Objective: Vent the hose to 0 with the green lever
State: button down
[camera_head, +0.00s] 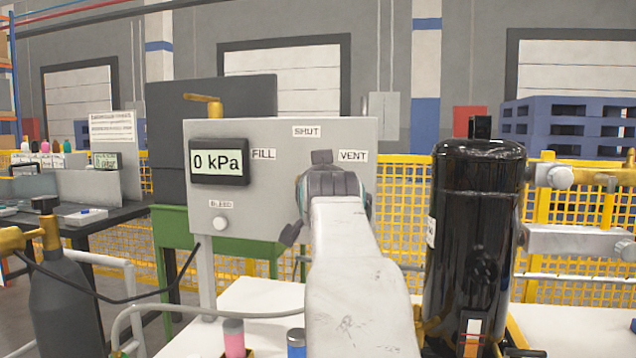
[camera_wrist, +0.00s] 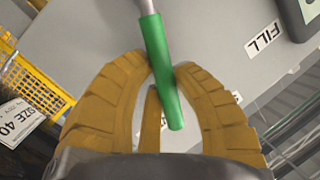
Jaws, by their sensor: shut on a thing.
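The grey panel (camera_head: 275,215) carries a display (camera_head: 219,162) that reads 0 kPa. Its labels read FILL (camera_head: 263,154), SHUT (camera_head: 306,131) and VENT (camera_head: 353,156). In the wrist view, the green lever (camera_wrist: 163,75) runs between the yellow fingers of my gripper (camera_wrist: 163,68), which is shut on it. The metal stem of the lever shows past the green sleeve. In the head view, my gripper (camera_head: 325,192) is in front of the panel below SHUT, and my arm hides the lever, so its angle against the labels cannot be told there.
A white BLEED button (camera_head: 221,223) is low on the panel. A black compressor (camera_head: 474,230) stands close on the right of my arm. A grey cylinder (camera_head: 64,305) with a brass valve is at the lower left. Pink (camera_head: 234,338) and blue (camera_head: 296,342) capped items stand in front.

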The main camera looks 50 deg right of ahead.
jog(key=shift+w+a+r+n, duration=0.1)
jog(key=shift+a+r+n, duration=0.05)
jog(key=shift+r+n, duration=0.3)
jog(key=c, duration=1.4)
grip_release()
jog(key=o, duration=0.4)
jog(key=shift+f, duration=0.2)
jog(key=shift+o, duration=0.2)
jog(key=v, duration=1.2)
jog(key=shift+w, duration=0.1)
